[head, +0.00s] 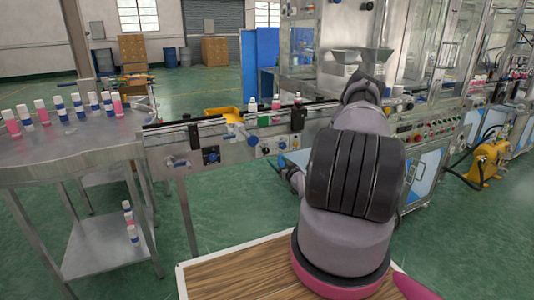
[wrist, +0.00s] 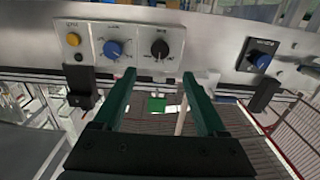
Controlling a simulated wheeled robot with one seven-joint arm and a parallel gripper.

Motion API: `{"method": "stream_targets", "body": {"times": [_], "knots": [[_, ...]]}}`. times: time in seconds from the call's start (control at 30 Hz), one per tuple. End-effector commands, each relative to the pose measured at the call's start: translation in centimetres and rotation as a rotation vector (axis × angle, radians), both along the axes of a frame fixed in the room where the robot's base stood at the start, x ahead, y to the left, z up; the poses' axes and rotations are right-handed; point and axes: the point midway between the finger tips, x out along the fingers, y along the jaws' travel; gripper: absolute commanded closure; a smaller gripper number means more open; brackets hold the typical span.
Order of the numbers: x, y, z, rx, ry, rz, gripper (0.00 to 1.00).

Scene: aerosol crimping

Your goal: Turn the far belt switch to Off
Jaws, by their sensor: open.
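My gripper (wrist: 158,78) is open and empty, its two dark green fingers pointing at a metal control panel (wrist: 205,40). The panel carries a blue knob (wrist: 112,49) ahead of the left finger and a black knob (wrist: 160,48) ahead of the gap between the fingers. Further right is a blue knob on a black plate (wrist: 259,58). The labels are too small to read, so I cannot tell which is the far belt switch. In the head view, my arm hides part of the panel. A blue knob on a black plate (head: 211,155) shows on the left.
A yellow button (wrist: 73,39) sits left of the blue knob in the wrist view. Black brackets (wrist: 82,88) jut out below the panel. In the head view, a round metal table (head: 75,148) with several bottles stands left. Green floor is open below the conveyor.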

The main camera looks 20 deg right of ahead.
Motion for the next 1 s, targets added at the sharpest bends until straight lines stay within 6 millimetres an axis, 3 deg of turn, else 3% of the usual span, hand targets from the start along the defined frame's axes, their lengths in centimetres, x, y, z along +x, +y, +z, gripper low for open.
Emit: {"method": "stream_targets", "body": {"times": [0.17,0.63,1.0], "knots": [[1.3,0.1,-0.1,-0.001,-0.010,-0.001,0.26],[9.3,0.3,-0.1,-0.002,-0.008,-0.001,0.26],[10.6,0.4,-0.2,0.001,-0.006,-0.002,0.26]]}}
